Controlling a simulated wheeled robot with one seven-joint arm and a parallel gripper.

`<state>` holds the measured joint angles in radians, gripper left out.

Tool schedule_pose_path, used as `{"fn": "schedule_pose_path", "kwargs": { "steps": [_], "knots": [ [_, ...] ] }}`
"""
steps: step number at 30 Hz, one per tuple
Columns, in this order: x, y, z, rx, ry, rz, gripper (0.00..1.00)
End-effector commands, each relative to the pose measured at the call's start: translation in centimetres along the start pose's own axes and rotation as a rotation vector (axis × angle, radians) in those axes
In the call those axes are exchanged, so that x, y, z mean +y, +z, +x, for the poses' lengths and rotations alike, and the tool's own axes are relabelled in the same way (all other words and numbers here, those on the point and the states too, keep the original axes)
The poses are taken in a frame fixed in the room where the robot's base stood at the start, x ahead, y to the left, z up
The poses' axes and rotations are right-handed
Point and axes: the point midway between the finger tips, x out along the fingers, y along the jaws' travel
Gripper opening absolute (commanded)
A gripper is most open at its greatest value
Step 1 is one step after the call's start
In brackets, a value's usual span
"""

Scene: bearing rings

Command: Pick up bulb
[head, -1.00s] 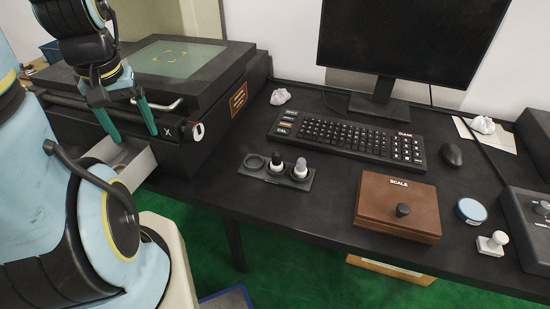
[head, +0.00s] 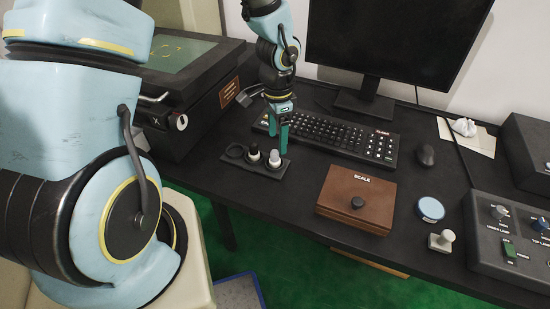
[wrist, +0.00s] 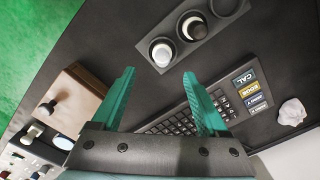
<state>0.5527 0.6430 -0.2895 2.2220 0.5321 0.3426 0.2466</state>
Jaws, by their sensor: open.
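A black holder (head: 238,160) with three round slots lies on the desk. Its left slot is empty. The middle slot holds a dark-topped, white-based piece (head: 254,152), which also shows in the wrist view (wrist: 193,27). The right slot holds a pale, dome-topped bulb (head: 274,158), upright, also in the wrist view (wrist: 161,53). My gripper (head: 278,148) has teal fingers and is open and empty. In the head view its tips appear just above and behind the pale bulb. In the wrist view the bulb shows just beyond the gap between the fingertips (wrist: 158,74).
A keyboard (head: 335,134) and monitor stand behind the holder. A black machine (head: 190,110) stands left. The desk's front edge is close to the holder.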

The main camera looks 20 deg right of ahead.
Motion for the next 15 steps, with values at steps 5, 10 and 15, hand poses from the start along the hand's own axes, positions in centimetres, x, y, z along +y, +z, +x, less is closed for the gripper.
{"fn": "schedule_pose_path", "kwargs": {
  "steps": [5,10,15],
  "knots": [
    [0.0,0.1,1.7,0.000,-0.001,-0.001,0.77],
    [-0.1,0.2,2.9,-0.002,0.000,-0.001,0.77],
    [-0.2,0.5,5.3,-0.003,0.001,-0.001,0.77]
  ]
}}
